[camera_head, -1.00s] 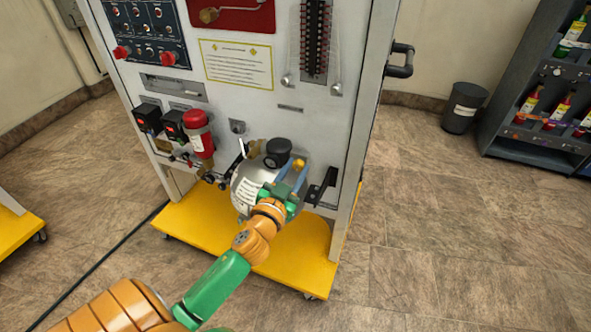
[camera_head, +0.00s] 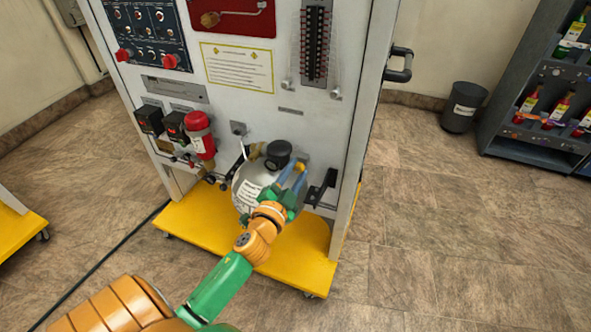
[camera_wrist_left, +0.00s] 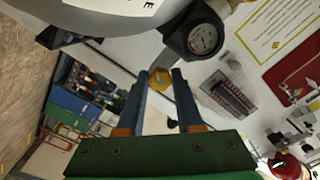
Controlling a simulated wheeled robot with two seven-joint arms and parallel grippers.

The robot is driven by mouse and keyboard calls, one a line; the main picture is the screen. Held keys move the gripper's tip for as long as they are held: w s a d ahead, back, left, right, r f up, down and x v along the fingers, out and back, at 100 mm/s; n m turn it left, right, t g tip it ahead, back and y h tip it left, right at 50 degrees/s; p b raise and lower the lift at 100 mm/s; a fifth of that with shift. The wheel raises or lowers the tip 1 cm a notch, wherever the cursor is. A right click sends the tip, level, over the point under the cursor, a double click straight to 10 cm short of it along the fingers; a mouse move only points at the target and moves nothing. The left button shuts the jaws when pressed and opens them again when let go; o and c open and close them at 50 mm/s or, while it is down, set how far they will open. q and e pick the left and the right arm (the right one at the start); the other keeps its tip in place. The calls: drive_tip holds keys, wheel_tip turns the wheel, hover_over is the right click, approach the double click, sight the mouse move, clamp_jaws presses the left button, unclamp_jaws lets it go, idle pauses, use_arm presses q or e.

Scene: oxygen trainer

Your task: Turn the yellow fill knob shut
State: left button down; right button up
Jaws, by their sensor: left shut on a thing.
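The yellow fill knob (camera_wrist_left: 160,79) sits between the fingertips of my left gripper (camera_wrist_left: 159,82) in the left wrist view. The gripper is shut on it. In the head view the knob (camera_head: 299,164) is a small yellow spot beside the black gauge, at the tips of the blue fingers of my left gripper (camera_head: 298,174). The silver tank (camera_head: 246,190) is behind my wrist, which hides part of it. My right gripper is not in view.
A black gauge (camera_head: 278,153) is close to the left of the fingers. A black bracket (camera_head: 322,188) is to their right on the white panel (camera_head: 270,115). A red cylinder (camera_head: 200,134) is farther left. The yellow base (camera_head: 200,222) lies below.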

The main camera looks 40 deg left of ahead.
use_arm(q)
drive_tip(key=m, duration=0.4)
drive_tip(key=shift+m+p, duration=0.3)
drive_tip(key=shift+p, duration=0.1)
drive_tip(key=m, duration=0.3)
drive_tip(key=shift+m+p, duration=0.3)
drive_tip(key=shift+m, duration=0.1)
drive_tip(key=m, duration=0.4)
drive_tip(key=shift+p, duration=0.3)
drive_tip(key=m, duration=0.4)
drive_tip(key=shift+r, duration=0.1)
drive_tip(key=m+p, duration=0.1)
drive_tip(key=m, duration=0.5)
drive_tip(key=shift+p, duration=0.4)
drive_tip(key=m+p, duration=0.1)
drive_tip(key=m, duration=0.3)
drive_tip(key=shift+d+m, duration=0.1)
drive_tip(key=shift+m, duration=0.3)
drive_tip(key=shift+m+p, duration=0.45)
drive_tip(key=shift+m, duration=1.05)
